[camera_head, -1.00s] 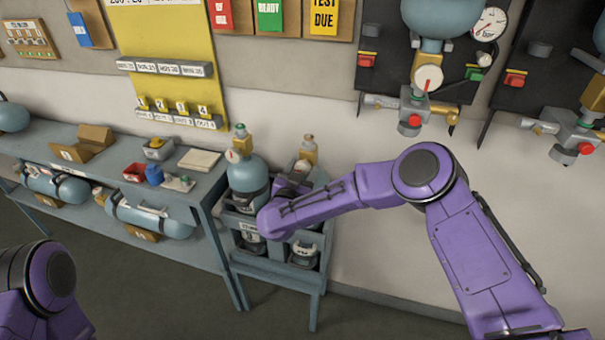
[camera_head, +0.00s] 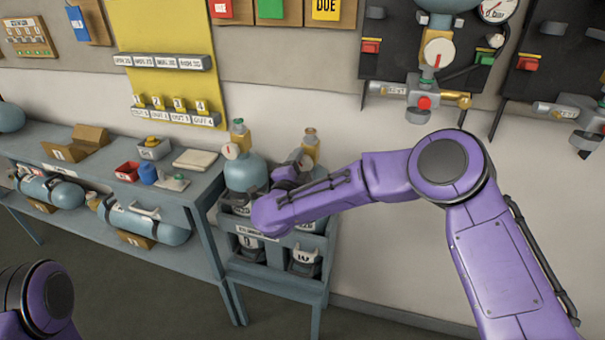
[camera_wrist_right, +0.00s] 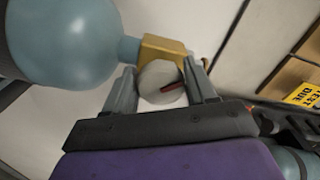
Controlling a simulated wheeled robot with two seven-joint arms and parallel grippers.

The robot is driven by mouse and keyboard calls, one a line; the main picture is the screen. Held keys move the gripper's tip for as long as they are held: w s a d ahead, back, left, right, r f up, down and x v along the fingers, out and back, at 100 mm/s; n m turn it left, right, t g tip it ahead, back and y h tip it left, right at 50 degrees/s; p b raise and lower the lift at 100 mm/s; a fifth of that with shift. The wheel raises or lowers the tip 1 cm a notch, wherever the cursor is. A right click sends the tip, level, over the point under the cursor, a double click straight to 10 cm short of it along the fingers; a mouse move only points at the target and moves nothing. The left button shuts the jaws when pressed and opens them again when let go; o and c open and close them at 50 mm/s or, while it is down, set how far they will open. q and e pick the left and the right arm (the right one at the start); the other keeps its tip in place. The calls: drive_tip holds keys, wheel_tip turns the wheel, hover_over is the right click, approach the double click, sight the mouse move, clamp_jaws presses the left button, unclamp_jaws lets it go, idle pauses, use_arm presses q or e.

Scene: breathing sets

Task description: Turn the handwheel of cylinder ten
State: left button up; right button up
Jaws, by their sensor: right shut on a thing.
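Two blue cylinders with brass valves stand in a grey rack (camera_head: 262,268). The right one, cylinder ten (camera_wrist_right: 62,42), is mostly behind my right arm in the head view; the plate below it seems to read 10. Its brass valve (camera_head: 311,147) shows above my wrist. My right gripper (camera_wrist_right: 163,88) is shut on this disc, one finger on each side. The left cylinder (camera_head: 245,172) stands beside it. My left gripper is out of view.
Dark valve panels (camera_head: 385,75) hang on the wall at the right. The wall below them is clear.

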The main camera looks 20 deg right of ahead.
drive_tip(key=m+b, duration=0.5)
drive_tip(key=m, duration=0.1)
drive_tip(key=shift+f, duration=0.15)
drive_tip(key=shift+r+m+b, duration=0.2)
drive_tip(key=shift+m+b, duration=0.8)
drive_tip(key=shift+b, duration=0.1)
drive_tip(key=o, duration=1)
drive_tip(key=shift+c, duration=0.2)
drive_tip(key=shift+r, duration=0.1)
drive_tip(key=shift+s, duration=0.1)
drive_tip(key=b+v, duration=0.1)
drive_tip(key=v, duration=0.9)
drive_tip(key=shift+s+a+b, duration=0.2)
drive_tip(key=shift+b, duration=0.2)
